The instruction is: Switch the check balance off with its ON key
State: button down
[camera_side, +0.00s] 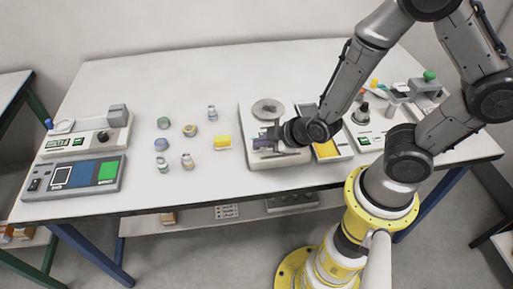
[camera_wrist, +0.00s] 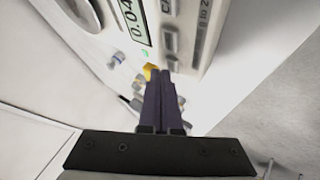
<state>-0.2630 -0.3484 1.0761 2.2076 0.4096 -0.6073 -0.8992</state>
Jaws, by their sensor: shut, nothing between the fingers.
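The balance (camera_side: 250,161) at the table's middle front has a round metal pan (camera_side: 268,107) and lies under my gripper; I take it for the check balance, but no name is readable. In the wrist view its front panel (camera_wrist: 201,12) shows a lit display (camera_wrist: 134,20) with digits starting 0.0, a small green light (camera_wrist: 145,53) and a row of grey keys (camera_wrist: 170,38). My gripper (camera_side: 262,142), with dark purple fingers, is shut and empty, also in the wrist view (camera_wrist: 166,72). Its tips are at the end of the key row. I cannot tell if they touch a key; the ON label is not readable.
Other instruments stand at far left (camera_side: 78,142) and right (camera_side: 365,140). Bare table lies behind.

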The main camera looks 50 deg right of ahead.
aim_at(261, 150)
jog(key=shift+f, duration=0.35)
dwell(0.6)
dwell(0.3)
jog(key=shift+r, duration=0.8)
jog(key=shift+r, duration=2.5)
